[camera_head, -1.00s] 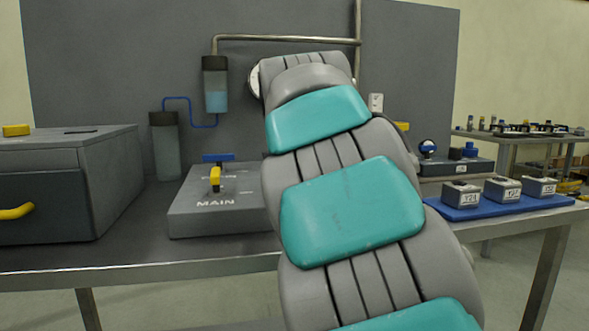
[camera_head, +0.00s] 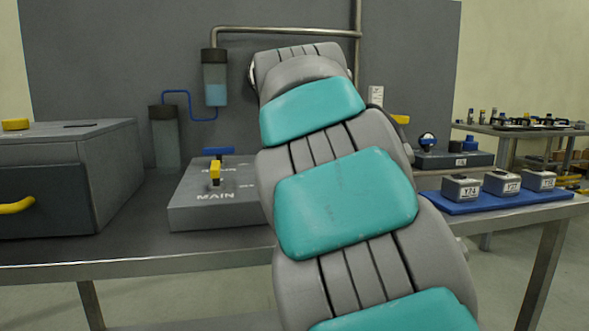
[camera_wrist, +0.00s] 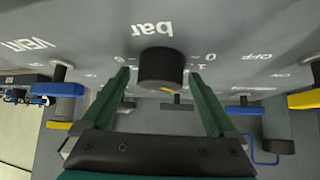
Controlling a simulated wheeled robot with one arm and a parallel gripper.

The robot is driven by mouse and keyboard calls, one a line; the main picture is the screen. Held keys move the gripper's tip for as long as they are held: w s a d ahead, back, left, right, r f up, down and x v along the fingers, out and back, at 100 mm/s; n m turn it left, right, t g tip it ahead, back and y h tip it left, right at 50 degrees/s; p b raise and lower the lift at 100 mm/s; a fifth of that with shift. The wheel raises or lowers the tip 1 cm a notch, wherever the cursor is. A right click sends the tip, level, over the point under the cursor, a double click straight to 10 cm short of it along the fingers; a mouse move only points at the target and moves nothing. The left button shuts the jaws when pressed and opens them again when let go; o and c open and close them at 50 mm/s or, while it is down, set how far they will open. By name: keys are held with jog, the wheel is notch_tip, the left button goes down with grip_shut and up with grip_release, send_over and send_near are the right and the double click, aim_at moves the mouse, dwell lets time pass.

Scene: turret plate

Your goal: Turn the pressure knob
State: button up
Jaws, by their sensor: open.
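The pressure knob (camera_wrist: 160,67) is a dark round knob in the wrist view, on a grey panel marked "bar" with small numbers around it. My gripper (camera_wrist: 162,80) is open, with one green finger to each side of the knob. Both fingers look apart from it, and I cannot tell how deep they reach. In the head view my arm hides the knob and the gripper.
A blue-handled valve (camera_wrist: 45,89) by "VENT" is left in the wrist view. A grey MAIN box (camera_head: 200,211) with yellow and blue handles stands left of my arm. A blue tray (camera_head: 500,201) with three labelled blocks lies right.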

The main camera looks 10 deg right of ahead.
jog(key=v, duration=0.7)
jog(key=shift+s+r, duration=0.25)
jog(key=shift+s, duration=0.1)
